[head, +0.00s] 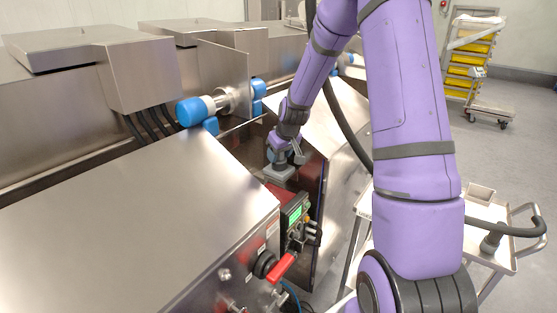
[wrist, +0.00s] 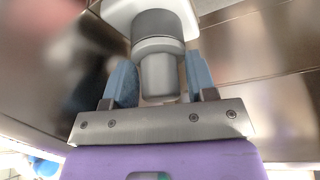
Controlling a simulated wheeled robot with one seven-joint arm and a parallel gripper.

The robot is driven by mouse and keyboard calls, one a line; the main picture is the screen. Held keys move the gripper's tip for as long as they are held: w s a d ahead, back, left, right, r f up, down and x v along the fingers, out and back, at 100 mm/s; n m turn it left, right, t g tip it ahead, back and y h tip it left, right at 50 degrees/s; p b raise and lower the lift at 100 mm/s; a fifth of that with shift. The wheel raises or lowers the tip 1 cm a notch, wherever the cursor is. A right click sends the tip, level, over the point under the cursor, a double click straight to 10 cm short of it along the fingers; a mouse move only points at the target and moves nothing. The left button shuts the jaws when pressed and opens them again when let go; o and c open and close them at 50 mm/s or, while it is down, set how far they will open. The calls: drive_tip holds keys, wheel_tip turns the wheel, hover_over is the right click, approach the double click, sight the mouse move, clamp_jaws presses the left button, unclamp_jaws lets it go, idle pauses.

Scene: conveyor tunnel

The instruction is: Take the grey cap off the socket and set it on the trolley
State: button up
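The grey cap (wrist: 160,72), a stepped cylinder, sits in a pale socket (wrist: 190,14) at the top of the wrist view. My gripper (wrist: 160,80) has its two blue fingertips on either side of the cap's narrower part, with a small gap visible at least on the right. In the head view my gripper (head: 284,154) reaches down to a grey square fitting (head: 279,173) on the machine's side; the cap is hard to make out there. The white trolley (head: 510,262) stands at the right, partly hidden by my arm.
A grey cylindrical piece (head: 491,240) and a small open box (head: 481,191) are on the trolley. A control box with a green display (head: 295,213) and a red handle (head: 282,268) lie close below my gripper. A rack with yellow trays (head: 472,62) stands at the back right.

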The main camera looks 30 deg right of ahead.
drive_tip(key=o, duration=0.5)
drive_tip(key=c, duration=0.6)
drive_tip(key=shift+r, duration=1.55)
drive_tip(key=shift+r, duration=1.05)
